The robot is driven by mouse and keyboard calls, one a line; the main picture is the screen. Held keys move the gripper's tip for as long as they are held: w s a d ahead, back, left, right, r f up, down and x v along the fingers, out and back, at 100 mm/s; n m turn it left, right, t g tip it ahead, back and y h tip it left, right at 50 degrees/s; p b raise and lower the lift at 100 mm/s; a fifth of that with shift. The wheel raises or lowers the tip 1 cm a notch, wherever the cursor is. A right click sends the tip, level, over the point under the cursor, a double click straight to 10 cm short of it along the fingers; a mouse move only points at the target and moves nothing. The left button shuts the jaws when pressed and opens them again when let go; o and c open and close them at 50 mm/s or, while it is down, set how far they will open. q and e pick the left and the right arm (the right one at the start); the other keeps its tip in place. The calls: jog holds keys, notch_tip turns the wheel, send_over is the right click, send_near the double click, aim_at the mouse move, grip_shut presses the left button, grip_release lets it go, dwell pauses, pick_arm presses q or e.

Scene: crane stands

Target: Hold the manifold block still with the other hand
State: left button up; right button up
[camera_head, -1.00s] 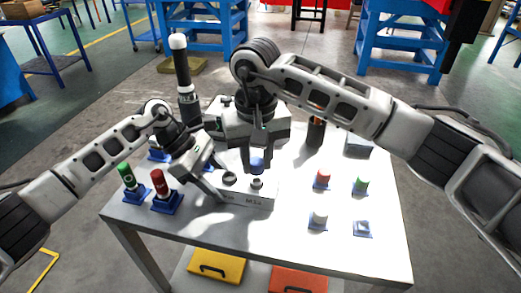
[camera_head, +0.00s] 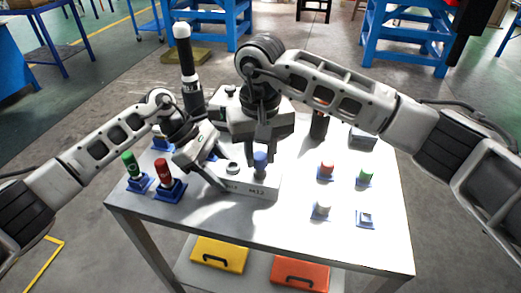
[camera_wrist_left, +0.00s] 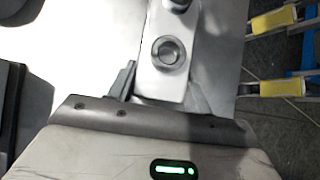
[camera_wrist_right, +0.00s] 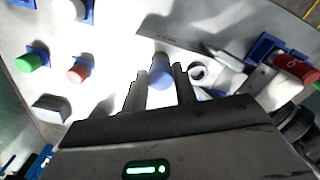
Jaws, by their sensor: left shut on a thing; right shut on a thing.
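The white manifold block (camera_head: 262,190) lies near the table's front edge in the head view, with ports on top and "m12" on its front. My left gripper (camera_head: 219,168) is shut on its left end; the left wrist view shows the block (camera_wrist_left: 158,88) between the fingers, with a round port beyond them. My right gripper (camera_head: 261,150) is shut on a blue-topped plug (camera_head: 260,160), held upright at the block's right port. In the right wrist view the plug (camera_wrist_right: 160,74) sits between the fingers. Its lower end is hidden there, so I cannot tell how deep it sits.
Red (camera_head: 326,170), green (camera_head: 365,177) and white (camera_head: 322,208) plugs stand on blue bases at the right, beside an empty blue base (camera_head: 366,218). Green (camera_head: 130,164) and red (camera_head: 164,172) handled tools stand at the left. A tall black cylinder (camera_head: 188,75) stands behind.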

jog(key=shift+f, duration=0.7)
jog(key=m, duration=0.3)
jog(key=shift+m, duration=1.1)
jog(key=shift+r+m, duration=0.1)
jog(key=shift+m, duration=1)
jog(key=m, duration=0.3)
jog(key=shift+a, duration=0.1)
